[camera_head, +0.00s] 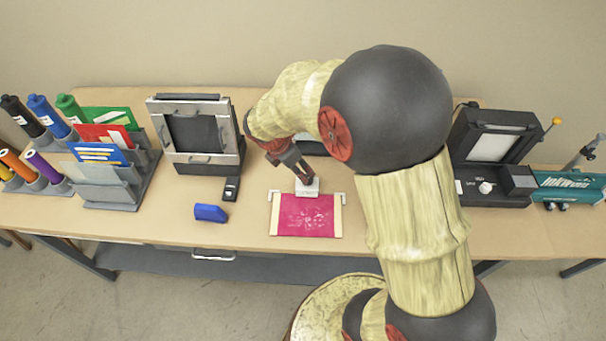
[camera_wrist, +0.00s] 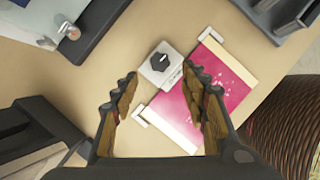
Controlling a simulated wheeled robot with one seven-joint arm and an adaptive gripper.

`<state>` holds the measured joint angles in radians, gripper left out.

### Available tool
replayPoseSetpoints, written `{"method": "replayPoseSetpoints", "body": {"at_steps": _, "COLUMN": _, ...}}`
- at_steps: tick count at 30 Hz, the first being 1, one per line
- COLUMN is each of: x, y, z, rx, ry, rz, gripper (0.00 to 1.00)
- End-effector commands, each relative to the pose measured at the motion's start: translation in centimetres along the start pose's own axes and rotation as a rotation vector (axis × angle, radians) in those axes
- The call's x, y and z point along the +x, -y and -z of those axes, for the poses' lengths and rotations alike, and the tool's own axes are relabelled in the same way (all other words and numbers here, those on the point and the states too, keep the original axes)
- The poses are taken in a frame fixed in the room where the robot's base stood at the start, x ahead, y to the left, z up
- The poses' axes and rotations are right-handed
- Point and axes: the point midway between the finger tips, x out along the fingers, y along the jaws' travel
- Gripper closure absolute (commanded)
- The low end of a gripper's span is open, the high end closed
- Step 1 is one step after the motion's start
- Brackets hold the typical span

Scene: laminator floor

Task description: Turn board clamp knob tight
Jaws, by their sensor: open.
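The board clamp is a small pale block (camera_wrist: 161,70) with a dark, lobed knob (camera_wrist: 159,58) on top in the wrist view. It sits at the edge of a board with a magenta sheet (camera_wrist: 205,88) and cream side strips. In the head view the clamp block (camera_head: 300,193) is at the back edge of the magenta board (camera_head: 306,216), and my gripper largely hides the knob. My gripper (camera_wrist: 160,76) is open and empty. The knob appears just beyond and between its fingertips in the wrist view. In the head view my gripper (camera_head: 304,181) is over the clamp.
A blue block (camera_head: 210,213) and a small black device (camera_head: 231,189) lie left of the board. A framed press (camera_head: 197,135) stands behind them, with a sheet rack (camera_head: 120,180) and colored rolls further left. A black machine (camera_head: 490,150) stands right. The table front is mostly clear.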

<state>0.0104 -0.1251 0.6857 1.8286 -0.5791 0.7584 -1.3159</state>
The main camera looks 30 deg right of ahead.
Motion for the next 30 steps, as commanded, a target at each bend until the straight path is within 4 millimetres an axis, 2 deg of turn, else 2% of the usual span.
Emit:
{"method": "replayPoseSetpoints", "body": {"at_steps": 8, "x": 1.3, "y": 0.0, "z": 0.0, "rx": -0.032, "ry": -0.001, "rz": 0.0, "gripper": 0.55}}
{"method": "replayPoseSetpoints", "body": {"at_steps": 18, "x": 6.4, "y": 0.0, "z": 0.1, "rx": -0.03, "ry": -0.001, "rz": 0.001, "gripper": 0.55}}
{"method": "replayPoseSetpoints", "body": {"at_steps": 21, "x": 7.3, "y": 0.0, "z": 0.0, "rx": -0.029, "ry": -0.001, "rz": 0.0, "gripper": 0.55}}
{"method": "replayPoseSetpoints", "body": {"at_steps": 30, "x": 7.7, "y": 0.0, "z": 0.0, "rx": -0.029, "ry": -0.001, "rz": -0.002, "gripper": 0.55}}
